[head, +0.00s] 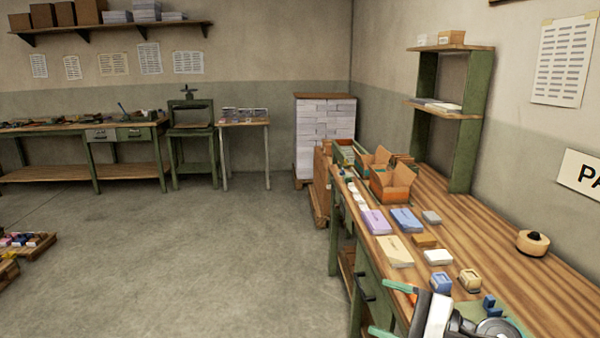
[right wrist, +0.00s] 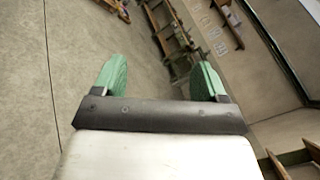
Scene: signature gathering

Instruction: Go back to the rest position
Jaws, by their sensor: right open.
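My right gripper (right wrist: 150,82) shows in the right wrist view with its two green fingers wide apart and nothing between them. Behind the gap lies bare floor and, farther off, wooden furniture. In the head view the right gripper (head: 396,310) is at the bottom, by the near left edge of the wooden workbench (head: 500,220), with green fingers pointing left. Whether it touches the bench cannot be told. My left gripper is not in either view.
The bench carries an open cardboard box (head: 392,180), a purple stack (head: 377,221), a blue stack (head: 407,219), a cream stack (head: 395,251) and a tape roll (head: 533,242). Low crates (head: 28,245) stand at far left. The middle floor (head: 200,260) is clear.

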